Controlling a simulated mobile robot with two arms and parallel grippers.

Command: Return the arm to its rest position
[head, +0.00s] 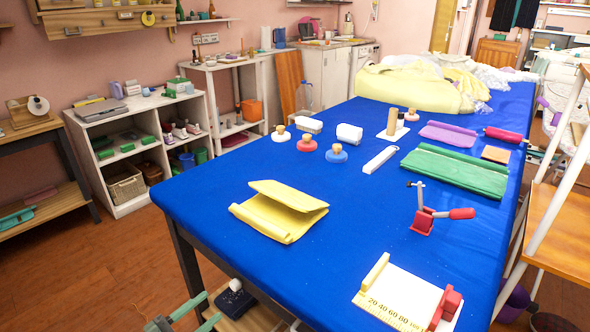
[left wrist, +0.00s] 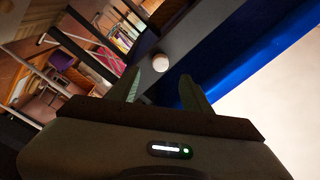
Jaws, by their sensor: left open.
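My left gripper (head: 204,311) is low at the bottom left of the head view, below the tabletop and beside the front of the blue table (head: 330,262). Its two greenish fingers are apart with nothing between them. The fingers also show spread and empty in the left wrist view (left wrist: 160,88), with the dark underside and blue edge of the table beyond. My right gripper is not in view. A folded yellow cloth (head: 280,214) lies on the table near its left front.
A red clamp-like tool (head: 424,222), a ruled white board (head: 405,300) and a green cloth (head: 455,172) lie on the table. A round white object (head: 235,285) sits low by the gripper. A white shelf (head: 132,208) stands left; the floor between is clear.

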